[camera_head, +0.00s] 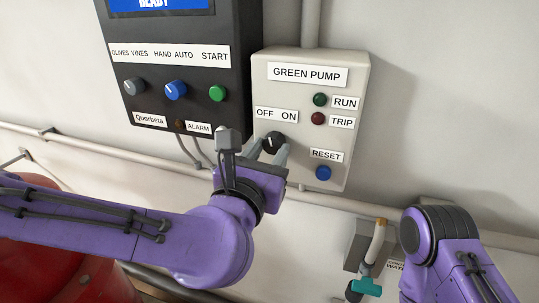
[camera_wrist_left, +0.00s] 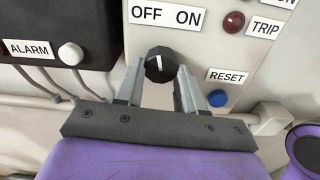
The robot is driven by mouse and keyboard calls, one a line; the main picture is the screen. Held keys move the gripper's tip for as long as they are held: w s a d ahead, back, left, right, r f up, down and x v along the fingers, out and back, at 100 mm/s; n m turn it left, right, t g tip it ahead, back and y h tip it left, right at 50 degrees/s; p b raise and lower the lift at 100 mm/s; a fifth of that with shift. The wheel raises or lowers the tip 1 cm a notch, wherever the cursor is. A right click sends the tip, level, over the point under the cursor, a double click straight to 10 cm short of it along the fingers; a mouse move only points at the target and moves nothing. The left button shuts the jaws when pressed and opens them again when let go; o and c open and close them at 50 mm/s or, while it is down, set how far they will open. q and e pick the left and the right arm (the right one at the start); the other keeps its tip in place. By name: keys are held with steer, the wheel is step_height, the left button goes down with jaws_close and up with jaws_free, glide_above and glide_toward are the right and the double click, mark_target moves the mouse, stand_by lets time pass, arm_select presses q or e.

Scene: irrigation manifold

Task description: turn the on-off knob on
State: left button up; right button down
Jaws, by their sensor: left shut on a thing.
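The on-off knob (camera_head: 273,141) is a round black knob with a white pointer line, below the OFF and ON labels on the beige GREEN PUMP box (camera_head: 262,93). In the left wrist view the knob (camera_wrist_left: 160,58) shows its pointer nearly upright, between the two labels. My left gripper (camera_head: 270,150) is at the knob, one grey finger on each side of it. In the left wrist view the gripper (camera_wrist_left: 160,72) is shut on the knob's sides. My right arm shows at the lower right, but its gripper is out of view.
A dark control box (camera_head: 190,102) with knobs and a green START button stands to the left. A blue RESET button (camera_head: 323,173) is right of the knob. A pipe with a teal valve handle (camera_head: 367,287) is below. A red tank (camera_head: 70,270) is at the lower left.

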arm_select(q)
steer(key=m, duration=0.4)
steer(key=shift+a+m, duration=0.1)
steer(key=shift+m, duration=0.2)
steer(key=shift+w+a+r+m, duration=0.1)
steer(key=shift+m, duration=2.5)
steer(key=o, duration=1)
steer(key=shift+o, duration=0.2)
